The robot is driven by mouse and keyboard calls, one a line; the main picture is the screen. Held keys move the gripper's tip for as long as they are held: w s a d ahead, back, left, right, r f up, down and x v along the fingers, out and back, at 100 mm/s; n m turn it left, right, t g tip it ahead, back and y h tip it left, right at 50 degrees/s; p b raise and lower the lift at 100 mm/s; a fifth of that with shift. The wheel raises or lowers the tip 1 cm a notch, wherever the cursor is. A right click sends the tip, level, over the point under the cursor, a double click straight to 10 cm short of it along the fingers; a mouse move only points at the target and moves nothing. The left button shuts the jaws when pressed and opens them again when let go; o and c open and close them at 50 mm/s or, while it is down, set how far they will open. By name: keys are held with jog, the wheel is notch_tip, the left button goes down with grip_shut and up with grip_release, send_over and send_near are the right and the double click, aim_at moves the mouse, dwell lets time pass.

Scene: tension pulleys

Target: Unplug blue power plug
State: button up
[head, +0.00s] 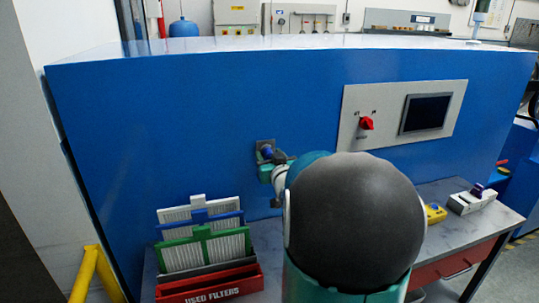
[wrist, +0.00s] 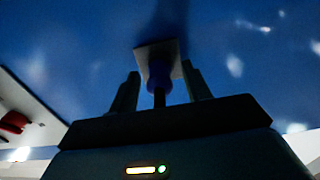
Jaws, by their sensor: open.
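The blue power plug (head: 267,152) sits in a small grey socket plate (head: 261,143) on the front of the blue cabinet. In the wrist view the plug (wrist: 160,73) stands out from the pale plate (wrist: 147,48), with a dark narrow part below it. My gripper (head: 268,168) is at the plug. In the wrist view my gripper (wrist: 159,77) is open, with one dark finger on each side of the plug and a gap to it on both sides. My arm hides part of the area right of the plug in the head view.
The blue cabinet (head: 170,110) carries a panel with a red knob (head: 367,123) and dark screen (head: 425,113). Below stand filters (head: 205,245) and a red "used filters" box (head: 210,284). A yellow box (head: 435,213) and a grey device (head: 473,201) lie on the bench at right.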

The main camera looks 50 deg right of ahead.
dwell(0.5)
grip_shut()
jog(key=shift+s, duration=0.1)
jog(key=shift+v, duration=2.95)
